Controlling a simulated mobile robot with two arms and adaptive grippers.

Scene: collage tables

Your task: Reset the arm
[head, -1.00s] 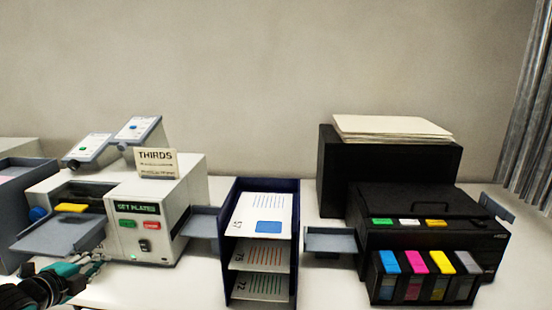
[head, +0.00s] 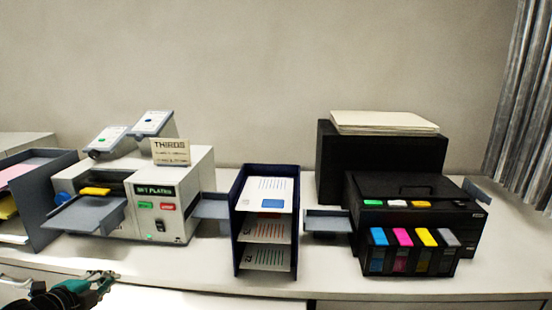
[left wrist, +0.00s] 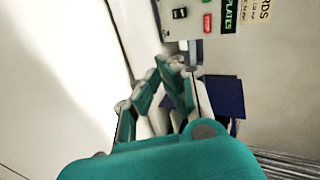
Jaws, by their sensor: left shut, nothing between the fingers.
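My left gripper (head: 100,282) is at the lower left of the head view, in front of the table and below the white folding machine. It is shut and empty. In the left wrist view its teal fingers (left wrist: 168,85) are together with nothing between them. My gripper is apart from the machine. My right gripper is in neither view.
A dark blue rack (head: 239,240) with printed sheets stands mid-table. A black printer (head: 415,200) with coloured cartridges is to the right. A grey sorter (head: 45,205) holds coloured paper at the left. The table front (head: 200,262) is clear.

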